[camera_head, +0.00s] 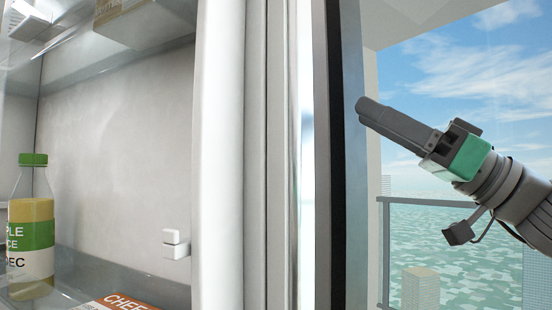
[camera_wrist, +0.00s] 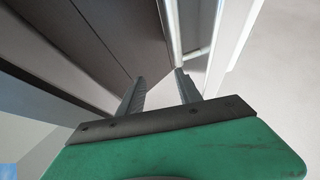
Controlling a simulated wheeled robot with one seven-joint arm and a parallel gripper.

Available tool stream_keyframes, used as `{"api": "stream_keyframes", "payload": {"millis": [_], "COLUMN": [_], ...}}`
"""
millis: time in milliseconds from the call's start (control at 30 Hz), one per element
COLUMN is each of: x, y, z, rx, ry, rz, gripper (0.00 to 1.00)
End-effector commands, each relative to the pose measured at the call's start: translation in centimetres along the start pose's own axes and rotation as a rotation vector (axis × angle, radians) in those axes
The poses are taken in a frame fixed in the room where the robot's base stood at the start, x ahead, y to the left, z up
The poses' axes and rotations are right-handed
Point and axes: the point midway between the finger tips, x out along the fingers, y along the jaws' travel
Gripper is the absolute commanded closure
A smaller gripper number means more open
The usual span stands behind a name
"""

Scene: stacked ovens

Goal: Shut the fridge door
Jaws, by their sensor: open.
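The open fridge (camera_head: 110,150) fills the left of the head view, with its pale inner wall and glass shelves showing. A tall upright edge with a thick white seal (camera_head: 220,150) and grey and dark strips stands right of it; I cannot tell how far the door itself is swung. My gripper (camera_head: 366,108) is right of the dark strip, pointing left towards it; contact cannot be told. In the wrist view my gripper (camera_wrist: 160,86) has its two fingers apart with nothing held between them. Dark panels and a pale metallic edge lie beyond the fingertips.
A juice bottle with a green cap (camera_head: 32,225) stands in the fridge at the left. An orange-and-white cheese pack (camera_head: 125,301) lies low inside. A railing (camera_head: 440,202) and a city-and-water view are behind my arm at the right.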

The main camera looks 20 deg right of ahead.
Motion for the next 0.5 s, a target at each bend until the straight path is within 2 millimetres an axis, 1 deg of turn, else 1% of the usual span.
{"api": "stream_keyframes", "payload": {"millis": [33,100,133,200,267,500], "x": [1.2,2.1,2.3,2.9,3.7,8.2], "y": [-1.2,-2.4,-2.8,-3.2,-3.3,-4.0], "z": [3.4,5.6,6.2,7.0,7.2,7.9], "rx": [0.011,0.015,0.017,0.024,0.025,0.026], "ry": [-0.072,-0.136,-0.153,-0.173,-0.175,-0.174], "rz": [-0.045,-0.076,-0.086,-0.099,-0.104,-0.106], "gripper": [0.59,0.59,0.59,0.59,0.59,0.59]}}
